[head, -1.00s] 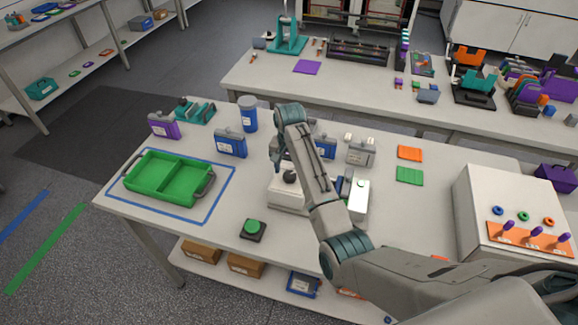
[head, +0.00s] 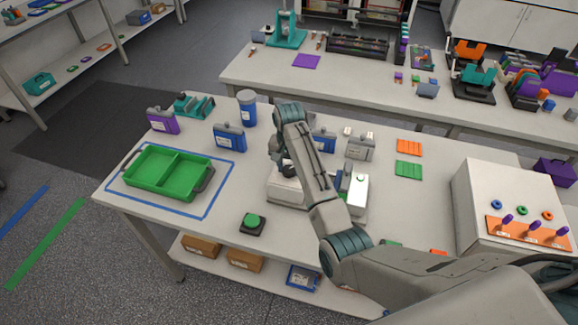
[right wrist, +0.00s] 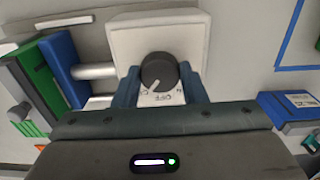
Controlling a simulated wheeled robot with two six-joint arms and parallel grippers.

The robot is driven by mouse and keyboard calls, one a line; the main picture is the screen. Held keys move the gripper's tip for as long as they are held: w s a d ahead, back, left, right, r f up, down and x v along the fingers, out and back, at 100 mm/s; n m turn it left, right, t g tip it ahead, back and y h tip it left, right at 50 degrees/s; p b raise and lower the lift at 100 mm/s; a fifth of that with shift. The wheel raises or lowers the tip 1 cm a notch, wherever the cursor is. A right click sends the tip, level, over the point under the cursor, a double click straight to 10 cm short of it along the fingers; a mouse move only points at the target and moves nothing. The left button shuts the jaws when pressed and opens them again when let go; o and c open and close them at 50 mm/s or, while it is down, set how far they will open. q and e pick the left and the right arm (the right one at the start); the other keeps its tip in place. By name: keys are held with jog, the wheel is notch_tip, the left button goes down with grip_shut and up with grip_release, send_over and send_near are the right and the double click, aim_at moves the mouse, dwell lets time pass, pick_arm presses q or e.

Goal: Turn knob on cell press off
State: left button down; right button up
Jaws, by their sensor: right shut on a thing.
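The cell press (head: 284,194) is a white machine in the middle of the near table. It also shows in the right wrist view (right wrist: 112,38), with a round black knob (right wrist: 159,72) on its face. The knob's white pointer mark points to the lower left, and the printed OFF label lies just below the knob. My right gripper (right wrist: 160,82) has its blue fingers on either side of the knob and is shut on it. In the head view my right gripper (head: 280,160) hides part of the press. My left gripper is not in view.
A green tray (head: 153,190) lies left of the press inside a blue outline. A green push button (head: 253,222) stands in front. Blue (head: 229,137) and grey (head: 360,148) cell holders stand behind. A white box with purple levers (head: 510,205) is at the right.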

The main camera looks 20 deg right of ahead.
jog(key=n, duration=0.4)
jog(key=shift+n, duration=1.6)
jog(key=o, duration=1)
jog(key=shift+w+r, duration=0.1)
